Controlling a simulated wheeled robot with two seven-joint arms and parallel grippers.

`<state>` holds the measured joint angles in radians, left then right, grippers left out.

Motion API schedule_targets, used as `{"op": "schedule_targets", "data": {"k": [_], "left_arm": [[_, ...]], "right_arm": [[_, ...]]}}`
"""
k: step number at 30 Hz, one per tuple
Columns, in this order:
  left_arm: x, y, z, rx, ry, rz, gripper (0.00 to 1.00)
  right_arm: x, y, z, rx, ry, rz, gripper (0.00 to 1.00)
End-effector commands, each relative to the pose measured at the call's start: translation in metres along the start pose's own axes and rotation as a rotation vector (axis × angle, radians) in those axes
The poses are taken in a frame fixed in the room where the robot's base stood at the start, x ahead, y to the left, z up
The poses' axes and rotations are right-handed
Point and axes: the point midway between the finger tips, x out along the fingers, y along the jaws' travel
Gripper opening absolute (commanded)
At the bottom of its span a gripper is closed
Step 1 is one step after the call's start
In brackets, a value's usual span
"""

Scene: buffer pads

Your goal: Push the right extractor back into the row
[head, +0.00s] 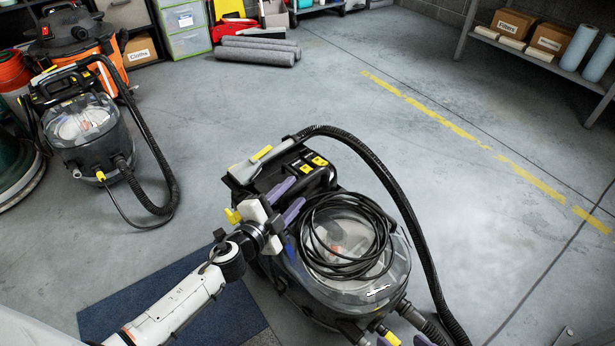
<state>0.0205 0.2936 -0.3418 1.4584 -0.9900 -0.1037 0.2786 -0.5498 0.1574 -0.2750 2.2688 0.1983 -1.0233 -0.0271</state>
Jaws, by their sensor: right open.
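The right extractor (375,292) stands on the concrete floor in the lower middle of the head view. It has a black body, a clear domed tank, a coiled black cable on top and a thick black hose. My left gripper (299,191) has its two purple fingers at the extractor's upper left side, spaced apart over dark body parts. I cannot tell whether they clamp anything. My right gripper (403,341) shows only as purple fingertips at the bottom edge, spread apart near the hose fittings. The rest of it is out of frame. A similar extractor (90,130) stands at the upper left.
A blue mat (200,280) lies under my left arm. An orange vacuum (75,45) and grey rolls (255,50) are at the back. A shelf (530,50) stands upper right. Floor around the yellow line (440,118) is clear.

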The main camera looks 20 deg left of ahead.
Motion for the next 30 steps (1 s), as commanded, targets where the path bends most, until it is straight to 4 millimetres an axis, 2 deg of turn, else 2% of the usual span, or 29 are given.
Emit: {"op": "schedule_targets", "data": {"k": [2, 6, 12, 17, 24, 26, 30], "left_arm": [[0.018, 0.001, 0.001, 0.000, 0.000, -0.003, 0.39], [0.044, 0.001, 0.001, -0.001, 0.000, -0.003, 0.39], [0.070, 0.001, 0.001, -0.003, -0.002, -0.003, 0.39], [0.078, 0.000, 0.001, -0.002, -0.002, -0.001, 0.39], [0.078, 0.000, 0.000, -0.003, -0.002, -0.001, 0.39], [0.078, 0.000, 0.000, -0.003, -0.002, -0.001, 0.30], [0.078, 0.000, 0.000, -0.003, -0.002, -0.001, 0.07]], "right_arm": [[0.005, -0.002, 0.005, 0.002, -0.008, -0.011, 0.49], [0.003, -0.007, -0.007, 0.007, 0.037, -0.029, 0.49], [-0.001, -0.013, -0.023, 0.015, 0.095, -0.054, 0.49], [-0.005, -0.016, -0.030, 0.017, 0.116, -0.063, 0.49], [-0.005, -0.017, -0.031, 0.018, 0.117, -0.065, 0.49], [-0.005, -0.017, -0.030, 0.018, 0.117, -0.065, 0.49], [-0.005, -0.017, -0.029, 0.019, 0.115, -0.065, 0.49]]}}
